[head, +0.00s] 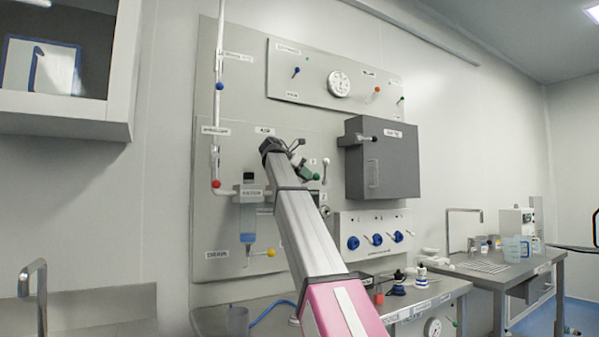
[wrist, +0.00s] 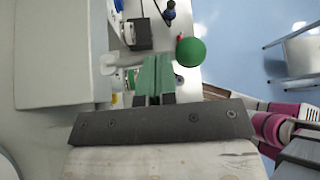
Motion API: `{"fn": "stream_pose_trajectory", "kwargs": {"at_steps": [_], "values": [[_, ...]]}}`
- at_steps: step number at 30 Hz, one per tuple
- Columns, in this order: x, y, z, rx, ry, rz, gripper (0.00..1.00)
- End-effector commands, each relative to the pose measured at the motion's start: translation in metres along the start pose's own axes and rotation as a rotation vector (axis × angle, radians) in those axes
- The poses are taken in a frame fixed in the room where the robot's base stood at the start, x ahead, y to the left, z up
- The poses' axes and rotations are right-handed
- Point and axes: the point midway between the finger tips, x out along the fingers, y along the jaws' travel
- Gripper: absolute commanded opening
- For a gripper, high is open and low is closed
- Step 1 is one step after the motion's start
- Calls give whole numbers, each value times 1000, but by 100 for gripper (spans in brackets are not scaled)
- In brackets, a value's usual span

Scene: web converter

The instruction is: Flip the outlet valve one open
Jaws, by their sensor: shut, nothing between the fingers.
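My gripper (head: 308,172) is at the wall panel (head: 232,155) in the head view, near a small green ball knob (head: 316,176). In the wrist view my gripper (wrist: 157,72) has its two green fingers together with nothing between them. The green ball (wrist: 190,51) shows just beyond and to the right of the fingertips. A pale lever-like part (wrist: 118,62) lies left of the fingertips. In the head view a pale lever (head: 325,168) stands right of my gripper. The labels are too small to tell which part is outlet valve one. My arm hides part of the panel.
A grey box (head: 382,160) juts out right of my gripper. Below it is a panel with several blue knobs (head: 353,243). A blue-filled filter cup (head: 248,222) hangs left of my arm. A bench with small bottles (head: 398,283) stands below.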

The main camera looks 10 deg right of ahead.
Motion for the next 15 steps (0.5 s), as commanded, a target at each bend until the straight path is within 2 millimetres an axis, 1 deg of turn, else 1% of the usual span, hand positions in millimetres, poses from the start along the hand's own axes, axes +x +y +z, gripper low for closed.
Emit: {"fn": "stream_pose_trajectory", "kwargs": {"at_steps": [9, 15], "values": [[2, 0, 0, 3, 0, 2, 0], [15, -3, -7, 96, 0, 64, 0]]}}
